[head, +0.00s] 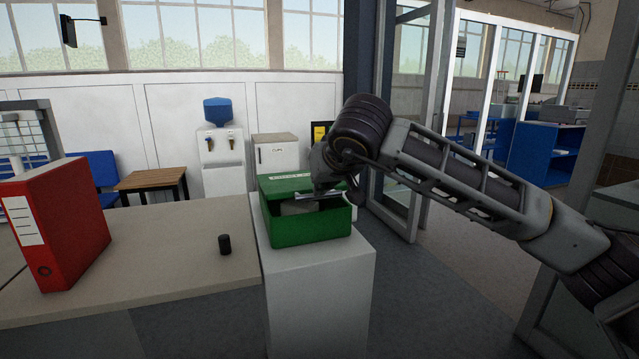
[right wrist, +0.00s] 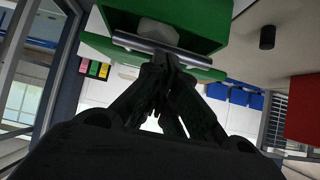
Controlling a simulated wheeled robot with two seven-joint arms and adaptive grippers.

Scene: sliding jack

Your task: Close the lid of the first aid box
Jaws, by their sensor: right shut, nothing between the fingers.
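The green first aid box (head: 310,228) stands on a white pedestal, with its open side facing up. Its lid (head: 284,184) is raised at the back, with white lettering along its top edge. Something pale shows inside. My right gripper (head: 324,190) is over the right part of the box, near the lid; its fingers are partly hidden by the arm. In the right wrist view, the right gripper (right wrist: 165,62) is shut and empty, with its tips close to the green lid (right wrist: 196,67) and a grey bar. I cannot tell whether they touch. My left gripper is not in view.
The white pedestal (head: 318,290) stands beside a beige table (head: 160,250). A red binder (head: 62,225) and a small black cylinder (head: 225,244) are on that table. A glass door frame (head: 405,150) stands behind my right arm.

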